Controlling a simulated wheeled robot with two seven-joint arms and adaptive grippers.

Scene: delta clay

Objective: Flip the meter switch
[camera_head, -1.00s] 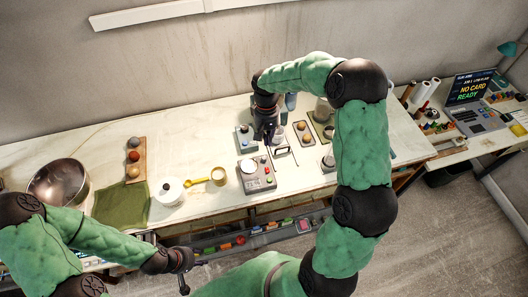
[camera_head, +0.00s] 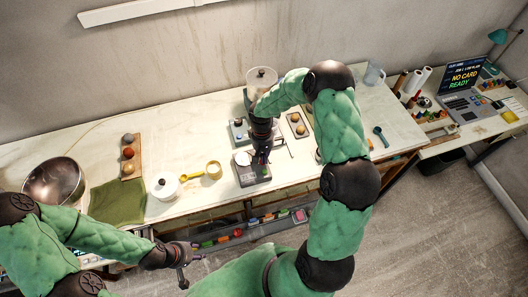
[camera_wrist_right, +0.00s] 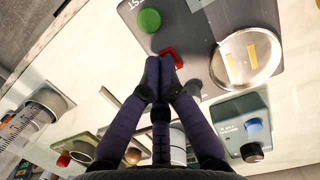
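The meter (camera_head: 246,179) is a grey box on the front part of the bench, with a round pale dial (camera_head: 242,159). In the right wrist view the meter (camera_wrist_right: 203,28) shows a green button (camera_wrist_right: 149,20), a red switch (camera_wrist_right: 173,54) and the dial (camera_wrist_right: 245,58). My right gripper (camera_head: 262,158) is above the meter and hides part of it. In the wrist view its fingertips (camera_wrist_right: 163,66) are together beside the red switch; I cannot tell whether they touch it. My left gripper (camera_head: 190,271) is low in front of the bench, empty, its fingers apart.
A blue-grey box with knobs (camera_head: 238,130) stands just behind the meter. A clear-topped appliance (camera_head: 262,77) stands behind my right gripper.

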